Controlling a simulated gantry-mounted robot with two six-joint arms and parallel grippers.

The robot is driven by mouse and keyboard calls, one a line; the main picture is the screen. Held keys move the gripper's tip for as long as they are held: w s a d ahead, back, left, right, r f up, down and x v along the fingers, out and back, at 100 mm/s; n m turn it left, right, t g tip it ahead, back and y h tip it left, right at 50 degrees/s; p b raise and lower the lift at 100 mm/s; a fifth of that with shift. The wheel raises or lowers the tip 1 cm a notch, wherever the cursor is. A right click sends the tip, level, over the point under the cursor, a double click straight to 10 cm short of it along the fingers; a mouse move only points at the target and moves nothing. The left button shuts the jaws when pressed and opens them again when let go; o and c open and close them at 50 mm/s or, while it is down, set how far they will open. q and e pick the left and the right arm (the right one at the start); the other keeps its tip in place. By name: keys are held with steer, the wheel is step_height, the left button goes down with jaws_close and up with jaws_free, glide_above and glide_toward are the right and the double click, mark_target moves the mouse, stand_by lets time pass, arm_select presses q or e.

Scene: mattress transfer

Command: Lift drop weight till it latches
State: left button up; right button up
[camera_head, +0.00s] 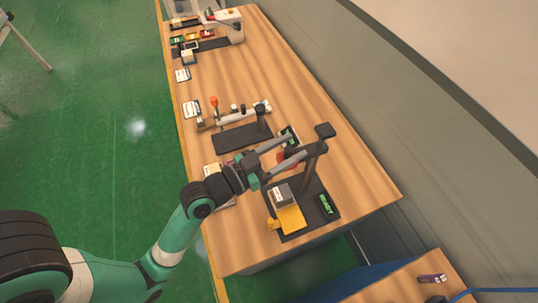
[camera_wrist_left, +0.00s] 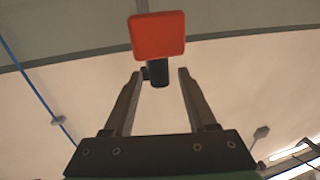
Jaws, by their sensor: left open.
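The drop tester has a black base (camera_head: 320,186), a dark upright post (camera_head: 312,170) with a black head (camera_head: 325,131), a grey block (camera_head: 283,193) and a yellow part (camera_head: 290,218) low at its front. A small red part (camera_head: 285,158) shows by the post, partly behind my gripper; I cannot tell for sure that it is the drop weight. My left gripper (camera_head: 298,147) is open around this area. In the left wrist view a red square plate (camera_wrist_left: 158,35) with a short black stub (camera_wrist_left: 158,73) lies ahead, the stub between the open fingertips, apparently not gripped. My right gripper is out of view.
A green-lit display (camera_head: 326,204) sits on the base. More equipment (camera_head: 230,25) is at the table's far end. The wooden table (camera_head: 350,180) is clear at right.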

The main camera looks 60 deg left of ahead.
arm_select(q)
steer(key=s, duration=0.8)
steer(key=shift+s+p, duration=0.2)
steer(key=shift+p, duration=0.1)
